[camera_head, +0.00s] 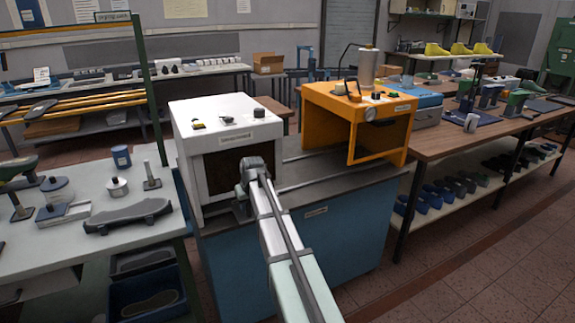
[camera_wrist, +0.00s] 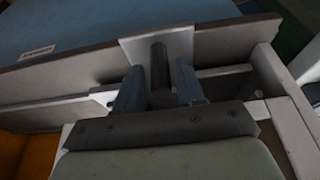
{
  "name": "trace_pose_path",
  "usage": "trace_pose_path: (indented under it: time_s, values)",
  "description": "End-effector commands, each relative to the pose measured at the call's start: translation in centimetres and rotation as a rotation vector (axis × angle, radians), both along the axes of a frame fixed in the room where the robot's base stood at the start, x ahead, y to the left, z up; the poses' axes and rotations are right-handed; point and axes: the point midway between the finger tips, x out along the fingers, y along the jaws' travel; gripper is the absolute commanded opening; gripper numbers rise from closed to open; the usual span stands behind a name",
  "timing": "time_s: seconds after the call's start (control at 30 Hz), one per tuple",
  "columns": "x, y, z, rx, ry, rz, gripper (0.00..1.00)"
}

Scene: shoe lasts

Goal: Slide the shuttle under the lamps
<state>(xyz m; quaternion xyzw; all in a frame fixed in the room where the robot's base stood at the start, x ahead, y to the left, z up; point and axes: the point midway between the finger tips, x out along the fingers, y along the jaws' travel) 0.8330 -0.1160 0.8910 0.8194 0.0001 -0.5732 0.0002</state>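In the head view my gripper (camera_head: 247,172) is at the front of the white housing (camera_head: 225,125), which stands on the left of the blue cabinet (camera_head: 325,235). In the wrist view my gripper (camera_wrist: 158,88) has one blue-grey finger on each side of a dark upright post (camera_wrist: 159,62). The gaps beside the post look very small, and I cannot tell whether both fingers press on it. A pale plate (camera_wrist: 183,44) is behind the post. I cannot make out the shuttle's full shape. The orange housing (camera_head: 357,105) stands open-fronted to the right; no lamps show inside it.
Rails (camera_head: 318,178) run along the cabinet top between the two housings, and that stretch looks clear. A bench (camera_head: 60,245) on the left carries a dark sole-shaped piece (camera_head: 128,215). A wooden table (camera_head: 450,140) with shoe lasts and tools stands on the right.

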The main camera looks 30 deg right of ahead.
Motion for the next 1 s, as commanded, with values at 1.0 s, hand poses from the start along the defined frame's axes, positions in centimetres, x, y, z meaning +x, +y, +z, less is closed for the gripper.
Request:
trace_pose_path:
  time_s: [1.0]
  values:
    - [-2.7,0.0,7.5,0.0,0.0,0.0,0.38]
